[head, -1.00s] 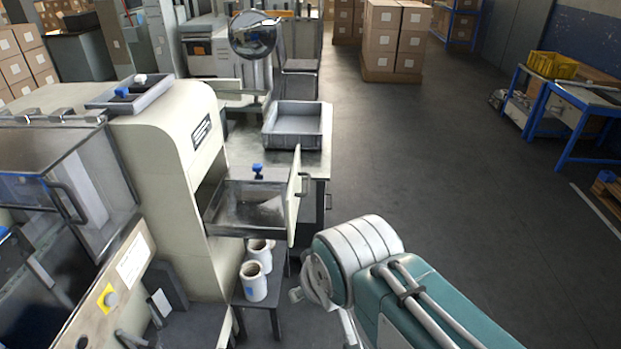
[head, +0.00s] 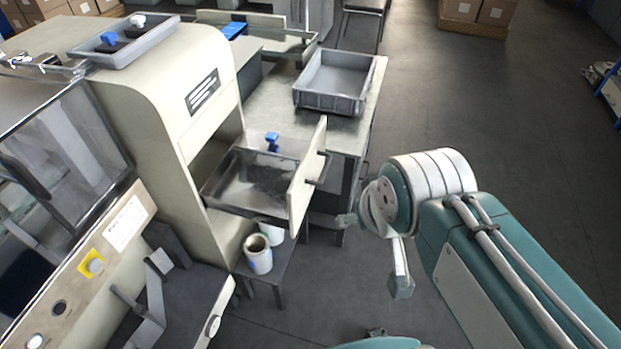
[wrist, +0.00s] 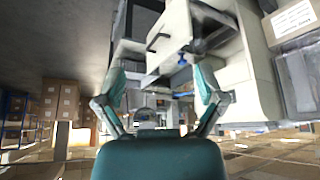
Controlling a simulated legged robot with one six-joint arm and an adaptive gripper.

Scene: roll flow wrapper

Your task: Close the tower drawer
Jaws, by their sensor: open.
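The tower drawer (head: 307,180) stands pulled out of the cream machine tower (head: 195,110) in the head view. Its cream front panel faces right and carries a dark handle (head: 323,170). The drawer's grey metal inside is visible and holds a dark patch. My gripper (head: 374,252) is right of the drawer front, apart from it, partly hidden behind my arm's wrist joint. In the wrist view my gripper (wrist: 160,82) has its two fingers spread with nothing between them. The drawer front (wrist: 172,27) shows there at the top, beyond the fingertips.
A grey bin (head: 335,80) stands on the table behind the drawer. A blue knob (head: 272,138) shows behind the drawer. White cups (head: 258,255) stand on a low stand below it. A grey tray (head: 125,40) sits on top of the tower. The floor at right is open.

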